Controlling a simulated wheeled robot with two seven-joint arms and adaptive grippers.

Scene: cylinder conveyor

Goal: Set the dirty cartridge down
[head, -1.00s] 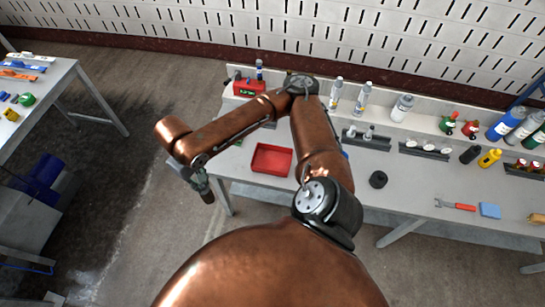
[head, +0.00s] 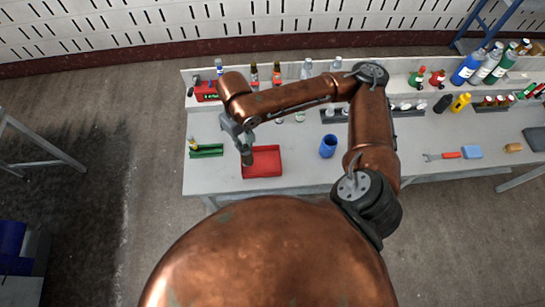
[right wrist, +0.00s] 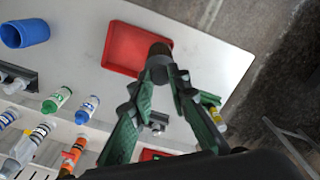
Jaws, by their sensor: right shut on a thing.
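My right gripper (head: 246,149) hangs over the left edge of the red tray (head: 276,165) on the bench. In the right wrist view, the green-fingered right gripper (right wrist: 161,72) is shut on a dark, short cylinder, the cartridge (right wrist: 160,49). The cartridge overlaps the edge of the red tray (right wrist: 125,48) in that view. The cartridge shows only as a dark end in the head view (head: 247,159). I cannot tell whether it touches the tray. The tray's visible floor is empty. My left gripper is out of view.
A green holder (head: 207,151) stands left of the tray, and a blue cup (head: 328,146) stands right of it. A red device (head: 206,92) and several bottles line the back. A wrench (head: 442,156) and a blue block (head: 472,152) lie at the right.

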